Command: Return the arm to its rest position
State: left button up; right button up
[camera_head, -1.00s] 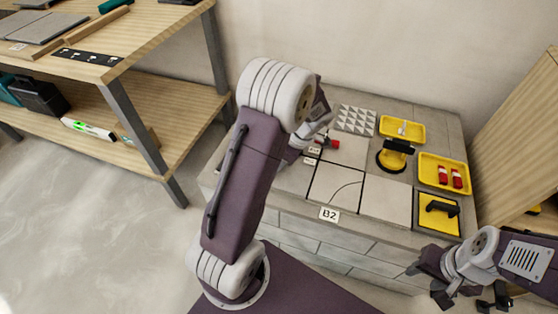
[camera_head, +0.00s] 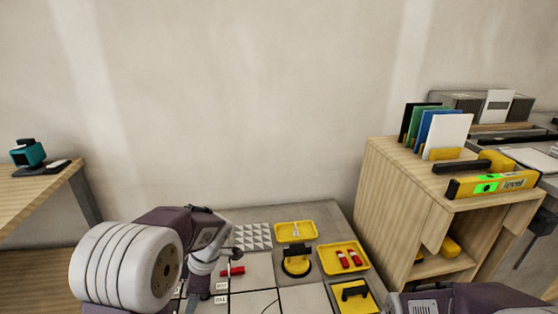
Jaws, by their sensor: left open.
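My left arm comes in from the lower left, over the tiled bench. Its gripper (camera_head: 229,256) is small and partly hidden by its own wrist; it is open, close to a small red piece (camera_head: 233,271) on the tiles. I cannot tell whether they touch. Pale tiles (camera_head: 302,299) lie on the bench top (camera_head: 322,212). My right arm shows only as a dark link at the bottom right; its gripper is outside the view.
On the bench are a yellow-and-black suction cup (camera_head: 296,262), a yellow tray (camera_head: 330,262) with red items, another yellow tray (camera_head: 281,238) and a patterned sheet (camera_head: 251,237). A wooden cabinet (camera_head: 393,195) with a yellow level (camera_head: 492,185) stands right. A teal tool (camera_head: 27,154) is at left.

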pick_arm(q)
jog(key=s+d+f+m+t+h, duration=0.1)
jog(key=s+d+f+m+h, duration=0.1)
jog(key=s+d+m, duration=0.35)
jog(key=s+d+f+m+h, duration=0.2)
jog(key=s+m, duration=0.5)
jog(key=m, duration=0.3)
notch_tip(320, 180, up, 35)
jog(key=w+m+p, duration=0.1)
jog(key=m+p, duration=0.4)
jog(key=p, duration=3)
jog(key=shift+w+d+r+t, duration=0.2)
jog(key=shift+d+t, duration=0.1)
jog(key=shift+d, duration=0.15)
jog(key=shift+f, duration=0.1)
